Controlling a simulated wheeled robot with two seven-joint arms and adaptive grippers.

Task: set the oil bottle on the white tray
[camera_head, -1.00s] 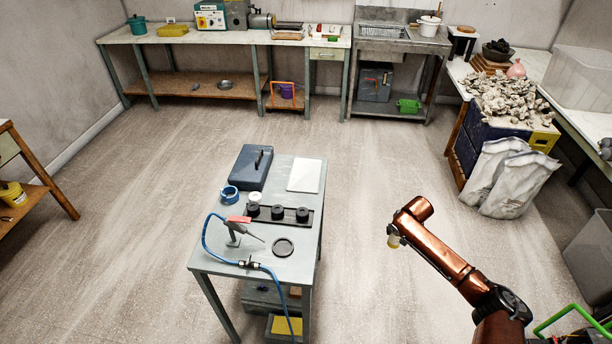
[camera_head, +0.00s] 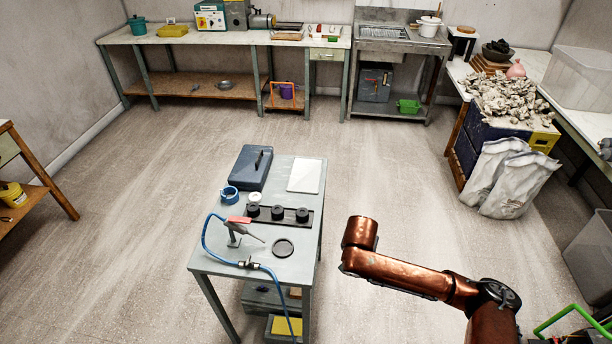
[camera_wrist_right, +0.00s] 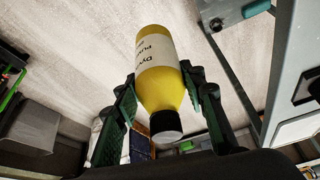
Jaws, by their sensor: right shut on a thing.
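The oil bottle (camera_wrist_right: 159,78) is yellow with a white label and a black cap. In the right wrist view my right gripper (camera_wrist_right: 160,82) is shut on it, one green-padded finger on each side, with the cap toward the wrist. In the head view my right arm hides the gripper and bottle, beside the right edge of the small grey table (camera_head: 222,261). The white tray (camera_head: 306,175) lies flat and empty at that table's back right corner. My left gripper is not in view.
A dark blue case (camera_head: 250,168), blue tape roll (camera_head: 229,193), black rack (camera_head: 303,217) with dark pucks, black disc (camera_head: 283,248) and blue-hosed tool (camera_head: 237,230) crowd the table. Open floor lies right of it. White sacks (camera_head: 515,182) stand farther right.

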